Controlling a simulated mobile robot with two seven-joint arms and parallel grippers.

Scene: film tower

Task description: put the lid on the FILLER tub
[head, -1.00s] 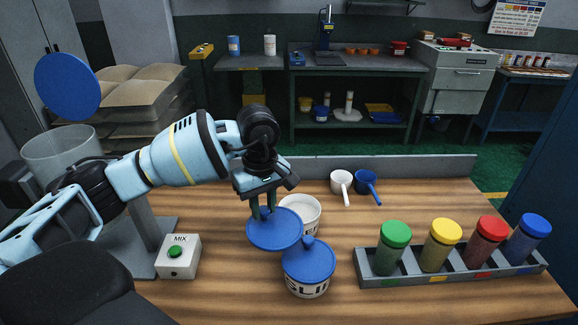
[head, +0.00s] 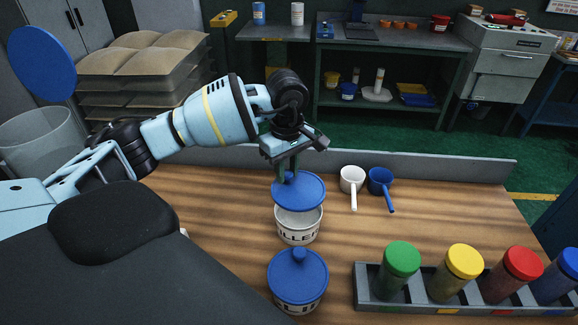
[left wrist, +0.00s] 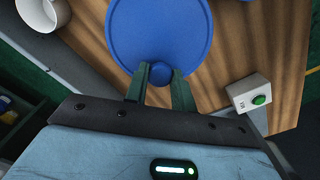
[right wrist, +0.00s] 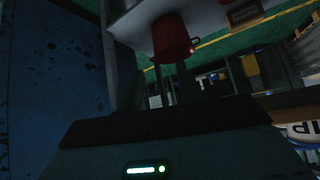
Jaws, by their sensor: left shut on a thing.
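My left gripper (head: 288,172) is shut on the knob of a flat blue lid (head: 300,193). The left wrist view shows the knob (left wrist: 160,73) between the fingertips and the lid's disc (left wrist: 160,28) beyond. In the head view the lid overlaps the back of the open white FILLER tub (head: 298,233). The front of the tub's opening shows below the lid, so the lid is not seated on its rim. My right gripper (right wrist: 158,75) shows only in the dark right wrist view, its fingers apart with nothing seen between them.
A second white tub (head: 300,293) with a blue knobbed lid stands just in front. A white scoop (head: 352,180) and a blue scoop (head: 380,182) lie to the right. A grey rack (head: 430,303) holds coloured-cap jars. The MIX button box (left wrist: 248,93) shows in the left wrist view.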

